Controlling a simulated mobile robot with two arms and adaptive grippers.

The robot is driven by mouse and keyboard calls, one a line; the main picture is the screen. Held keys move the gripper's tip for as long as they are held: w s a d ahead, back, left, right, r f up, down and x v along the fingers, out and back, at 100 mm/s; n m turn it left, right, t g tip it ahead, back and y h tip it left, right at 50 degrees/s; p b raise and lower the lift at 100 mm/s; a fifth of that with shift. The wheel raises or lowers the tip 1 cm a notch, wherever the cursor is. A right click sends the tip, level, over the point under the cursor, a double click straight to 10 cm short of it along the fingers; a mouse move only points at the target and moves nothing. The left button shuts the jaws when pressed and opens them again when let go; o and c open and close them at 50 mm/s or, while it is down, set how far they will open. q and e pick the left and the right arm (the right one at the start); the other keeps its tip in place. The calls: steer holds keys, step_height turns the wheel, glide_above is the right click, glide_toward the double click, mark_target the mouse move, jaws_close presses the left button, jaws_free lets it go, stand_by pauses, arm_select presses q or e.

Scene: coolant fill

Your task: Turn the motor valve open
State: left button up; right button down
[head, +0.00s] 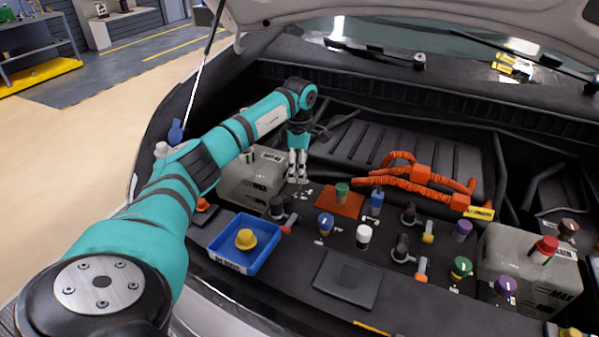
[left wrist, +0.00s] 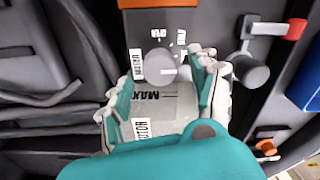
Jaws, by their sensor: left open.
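My left gripper (head: 297,180) points down, open and empty, beside the left grey tank (head: 250,182). In the left wrist view its fingers (left wrist: 166,78) are spread around a grey round cap, and contact cannot be told. A partly hidden label there ends in "OTOR" (left wrist: 140,130), next to the tank marked MAX (left wrist: 160,103). A valve with a red lever (head: 280,212) stands at the tank's right front; its lever (left wrist: 268,29) is at the upper right of the left wrist view. No readable label ties that valve to the motor. My right gripper is not in view.
A blue tray (head: 262,262) holding a yellow cap (head: 246,239) stands in front. Several coloured caps and other valves with yellow (head: 428,236) and orange (head: 421,271) levers stand to the right. Orange hoses (head: 412,185) run behind. A second grey tank (head: 505,268) is at far right.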

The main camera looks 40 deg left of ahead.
arm_select(q)
steer(key=shift+f, duration=1.2)
steer(key=c, duration=1.1)
steer(key=shift+c, duration=0.2)
